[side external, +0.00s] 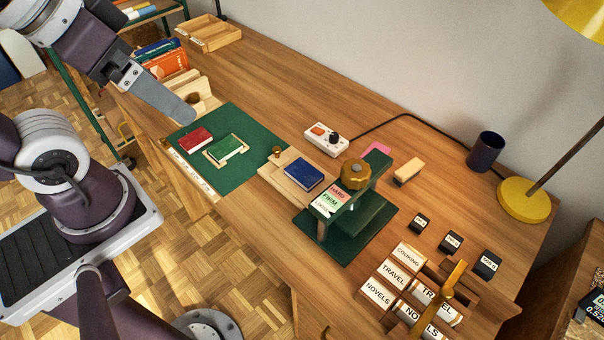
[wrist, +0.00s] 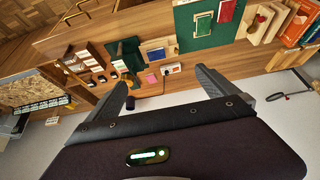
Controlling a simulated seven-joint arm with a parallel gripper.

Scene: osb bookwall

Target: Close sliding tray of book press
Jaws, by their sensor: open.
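The book press (side external: 372,212) is a dark green frame on a green base with a brass knob on top, right of the table's middle. Its wooden sliding tray (side external: 272,172) sticks out to the left of the press, pulled out, with a blue book (side external: 304,177) lying on it. A small brass knob (side external: 277,151) stands at the tray's outer end. The wrist view also shows the press (wrist: 122,48) and the blue book (wrist: 156,54). My gripper (side external: 188,115) is open and empty, high above the left part of the table, well away from the tray.
A green mat (side external: 238,180) with a red and a green book lies left of the tray. A white control box (side external: 326,139) with a cable sits behind it. Labelled blocks (side external: 377,294), a dark cup (side external: 485,151) and a yellow lamp base (side external: 524,200) stand right.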

